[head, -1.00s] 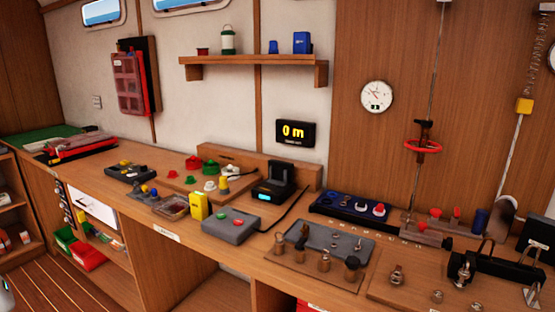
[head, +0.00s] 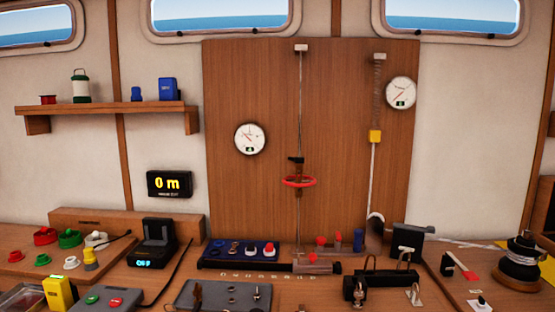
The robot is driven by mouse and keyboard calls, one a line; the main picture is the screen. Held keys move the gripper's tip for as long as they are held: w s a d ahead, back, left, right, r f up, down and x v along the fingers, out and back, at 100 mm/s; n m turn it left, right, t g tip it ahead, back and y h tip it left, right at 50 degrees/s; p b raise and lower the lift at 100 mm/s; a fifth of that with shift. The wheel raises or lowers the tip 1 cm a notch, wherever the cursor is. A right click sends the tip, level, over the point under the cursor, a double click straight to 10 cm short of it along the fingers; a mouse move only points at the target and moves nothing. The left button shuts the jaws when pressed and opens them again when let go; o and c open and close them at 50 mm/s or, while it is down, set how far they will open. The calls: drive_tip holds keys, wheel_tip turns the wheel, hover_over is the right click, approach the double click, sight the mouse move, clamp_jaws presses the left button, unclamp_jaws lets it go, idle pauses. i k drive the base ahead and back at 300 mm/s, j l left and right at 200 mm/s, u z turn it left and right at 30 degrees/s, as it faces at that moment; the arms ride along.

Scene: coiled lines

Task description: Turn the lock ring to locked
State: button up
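I cannot tell for sure which part is the lock ring. A red ring (head: 298,182) sits around a fitting on a vertical line in front of the wooden wall panel. At the left of the bench are round red (head: 45,236), green (head: 70,239) and white (head: 95,240) fittings. A yellow plug-like piece (head: 90,257) stands by the white one, with a dark cable near it. No lock marking is readable at this size. My gripper is not in view.
A black dock with a lit display (head: 154,245) and a blue tray (head: 240,253) stand on the bench. A black clamp-like fixture (head: 380,283) is right of centre, and a dark winch-like drum (head: 520,262) is at far right. A shelf (head: 105,112) juts out at upper left.

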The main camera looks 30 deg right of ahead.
sight(297, 160)
drive_tip(key=i+j+z, duration=0.45)
drive_tip(key=j, duration=0.25)
drive_tip(key=z, duration=1.1)
drive_tip(key=i+l, duration=0.25)
drive_tip(key=i, duration=0.2)
